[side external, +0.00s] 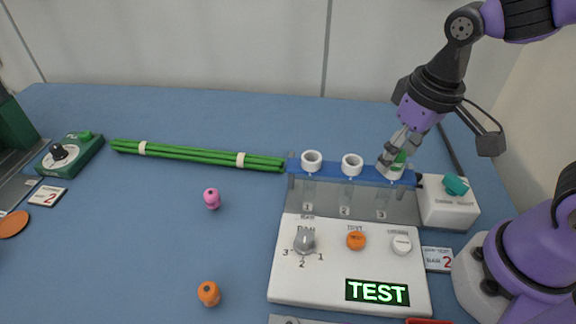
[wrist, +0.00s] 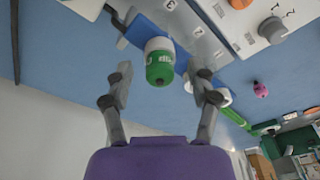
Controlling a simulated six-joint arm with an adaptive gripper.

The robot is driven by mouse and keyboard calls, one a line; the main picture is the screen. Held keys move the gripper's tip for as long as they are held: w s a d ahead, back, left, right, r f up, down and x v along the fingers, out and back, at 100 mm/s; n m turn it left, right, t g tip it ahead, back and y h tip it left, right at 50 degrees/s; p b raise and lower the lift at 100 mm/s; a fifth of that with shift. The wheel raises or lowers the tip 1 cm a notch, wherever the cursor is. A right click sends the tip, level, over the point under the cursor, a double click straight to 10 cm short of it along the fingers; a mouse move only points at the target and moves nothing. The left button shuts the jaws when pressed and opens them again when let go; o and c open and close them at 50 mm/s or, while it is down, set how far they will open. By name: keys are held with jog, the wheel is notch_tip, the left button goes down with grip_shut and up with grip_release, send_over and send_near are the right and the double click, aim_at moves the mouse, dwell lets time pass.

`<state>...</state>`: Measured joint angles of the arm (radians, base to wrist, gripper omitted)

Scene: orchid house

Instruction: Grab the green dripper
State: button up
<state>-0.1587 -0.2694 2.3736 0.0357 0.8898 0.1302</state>
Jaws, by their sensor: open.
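The green dripper (wrist: 160,68) stands in the third place of a blue rack, in a white collar; in the side view its green part (side external: 399,158) is partly hidden by my fingers. My gripper (side external: 391,155) is tilted down at it from above. In the wrist view my open gripper (wrist: 164,73) has one finger on each side of the dripper, with gaps showing on both sides. I cannot tell how deep the fingers reach around it. The blue rack (side external: 332,170) has empty-looking white collars at places 1 and 2.
A white panel (side external: 320,283) with knobs and a lit TEST display lies in front of the rack. A white box (side external: 446,211) with a teal knob stands right of it. A pink dripper (side external: 211,199) and an orange one (side external: 208,293) stand on the blue table. Green rods (side external: 195,154) lie left.

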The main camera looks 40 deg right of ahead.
jog(key=shift+c, duration=0.4)
jog(key=c, duration=0.9)
jog(key=shift+o, duration=0.2)
jog(key=shift+r, duration=0.1)
